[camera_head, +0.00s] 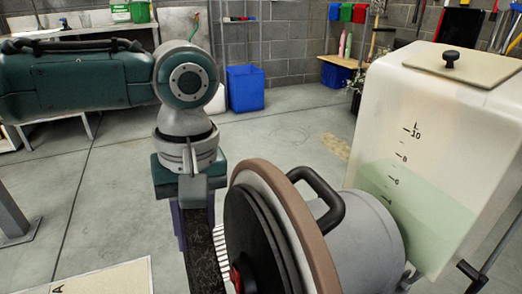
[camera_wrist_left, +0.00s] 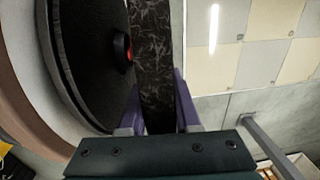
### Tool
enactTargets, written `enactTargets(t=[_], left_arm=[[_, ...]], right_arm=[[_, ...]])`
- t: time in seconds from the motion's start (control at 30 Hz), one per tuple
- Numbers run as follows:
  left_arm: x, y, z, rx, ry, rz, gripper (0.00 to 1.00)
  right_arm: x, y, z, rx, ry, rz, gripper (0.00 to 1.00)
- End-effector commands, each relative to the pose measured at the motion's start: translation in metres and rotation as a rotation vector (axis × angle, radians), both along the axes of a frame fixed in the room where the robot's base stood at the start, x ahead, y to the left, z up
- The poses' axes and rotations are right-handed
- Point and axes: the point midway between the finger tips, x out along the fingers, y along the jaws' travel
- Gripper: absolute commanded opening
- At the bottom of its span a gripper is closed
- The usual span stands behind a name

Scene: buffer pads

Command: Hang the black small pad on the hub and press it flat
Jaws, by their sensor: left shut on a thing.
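My left gripper (camera_head: 194,205) is shut on a thin dark pad with a mottled, marbled surface (camera_head: 203,252). The pad is upright and seen nearly edge-on, just left of the machine's black disc (camera_head: 244,222). The disc has a red-and-black hub (camera_head: 236,277) at its centre, partly cut off by the picture's lower edge. In the left wrist view the pad (camera_wrist_left: 155,55) stands between the purple fingers, and the hub (camera_wrist_left: 123,48) shows close beside it, on its left. I cannot tell whether pad and hub touch. My right gripper is not in view.
A brown ring (camera_head: 305,225) rims the machine behind the black disc, with a black handle (camera_head: 330,200) above its grey body. A translucent tank (camera_head: 395,125) stands at the right. A pale board (camera_head: 110,278) lies at lower left. The floor to the left is open.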

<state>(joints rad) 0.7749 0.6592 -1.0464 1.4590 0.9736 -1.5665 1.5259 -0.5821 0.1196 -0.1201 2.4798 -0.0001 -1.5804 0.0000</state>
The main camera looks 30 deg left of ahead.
Motion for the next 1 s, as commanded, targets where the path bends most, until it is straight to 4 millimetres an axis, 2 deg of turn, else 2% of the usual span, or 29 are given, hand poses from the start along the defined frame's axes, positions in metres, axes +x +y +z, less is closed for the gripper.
enactTargets(t=[0.03, 0.23, 0.73, 1.0], left_arm=[[0.003, -0.003, -0.004, -0.001, -0.002, -0.001, 0.00], [0.013, -0.011, -0.005, -0.001, -0.002, -0.002, 0.00], [0.021, -0.019, 0.000, -0.001, 0.001, 0.001, 0.00], [0.022, -0.020, -0.002, -0.001, -0.001, -0.001, 0.00]], right_arm=[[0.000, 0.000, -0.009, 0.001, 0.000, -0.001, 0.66], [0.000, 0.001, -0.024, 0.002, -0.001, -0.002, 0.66], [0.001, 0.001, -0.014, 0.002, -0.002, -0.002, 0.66], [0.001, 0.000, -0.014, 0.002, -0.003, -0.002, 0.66]])
